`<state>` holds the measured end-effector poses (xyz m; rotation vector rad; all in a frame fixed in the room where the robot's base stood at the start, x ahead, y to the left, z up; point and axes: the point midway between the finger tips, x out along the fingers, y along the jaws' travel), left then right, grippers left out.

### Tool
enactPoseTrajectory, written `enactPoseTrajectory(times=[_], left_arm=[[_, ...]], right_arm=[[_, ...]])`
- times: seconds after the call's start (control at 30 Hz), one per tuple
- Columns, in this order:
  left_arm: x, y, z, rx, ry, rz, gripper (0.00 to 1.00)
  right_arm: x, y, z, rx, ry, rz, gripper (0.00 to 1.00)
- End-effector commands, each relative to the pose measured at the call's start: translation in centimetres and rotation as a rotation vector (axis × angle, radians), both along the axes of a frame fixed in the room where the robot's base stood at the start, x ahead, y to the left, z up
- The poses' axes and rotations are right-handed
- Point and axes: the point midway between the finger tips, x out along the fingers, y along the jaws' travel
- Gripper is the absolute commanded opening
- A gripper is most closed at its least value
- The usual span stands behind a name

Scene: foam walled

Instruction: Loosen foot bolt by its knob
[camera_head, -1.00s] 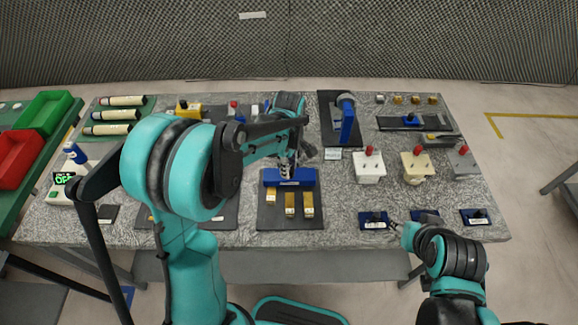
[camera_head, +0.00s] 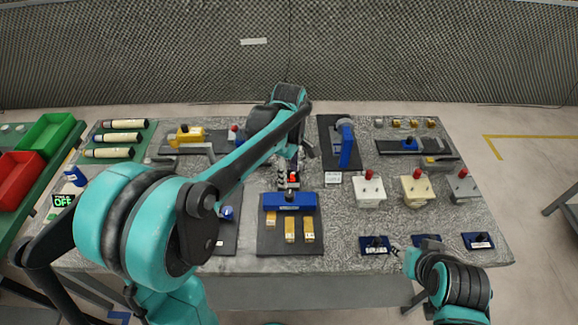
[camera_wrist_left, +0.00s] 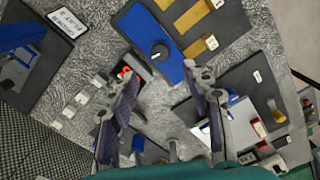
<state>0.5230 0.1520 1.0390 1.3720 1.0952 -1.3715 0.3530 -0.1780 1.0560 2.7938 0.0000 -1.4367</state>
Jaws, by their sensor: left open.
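A blue bar (camera_head: 302,203) with a small black knob (camera_head: 289,195) stands on a dark plate, with brass-coloured strips in front of it. The wrist view shows the bar (camera_wrist_left: 142,27) and its round, slotted black knob (camera_wrist_left: 160,52) from above. My left gripper (camera_wrist_left: 165,85) is open and empty, its two fingers apart, just off the bar's edge and beside the knob. In the head view the left gripper (camera_head: 288,178) is behind the bar, partly hidden by its own arm. My right gripper (camera_head: 398,248) is by a small blue block at the front; its fingers are too small to judge.
A red-topped dark block (camera_wrist_left: 128,70) is close to one left finger. Small blue blocks (camera_head: 480,241) line the front right edge.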

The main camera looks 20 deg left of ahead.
Motion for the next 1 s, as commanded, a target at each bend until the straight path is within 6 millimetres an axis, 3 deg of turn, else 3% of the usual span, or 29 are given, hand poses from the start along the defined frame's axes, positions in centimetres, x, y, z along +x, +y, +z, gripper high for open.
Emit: enactPoseTrajectory(times=[0.23, 0.77, 0.87, 1.0], left_arm=[[0.0, 0.0, 2.6, 0.000, 0.000, 0.000, 0.49], [0.0, 0.0, 2.7, 0.000, -0.001, -0.001, 0.49], [-0.6, 0.1, 3.0, -0.001, -0.016, -0.035, 0.49], [-3.1, 0.6, 3.8, 0.005, -0.093, -0.200, 0.49]], right_arm=[[0.0, 0.0, 0.0, 0.000, 0.000, 0.000, 0.40], [0.0, 0.0, 0.0, 0.000, 0.000, 0.000, 0.40], [0.0, 0.0, -0.1, 0.000, 0.000, 0.000, 0.40], [0.0, 0.0, -0.3, 0.000, 0.000, 0.000, 0.40]])
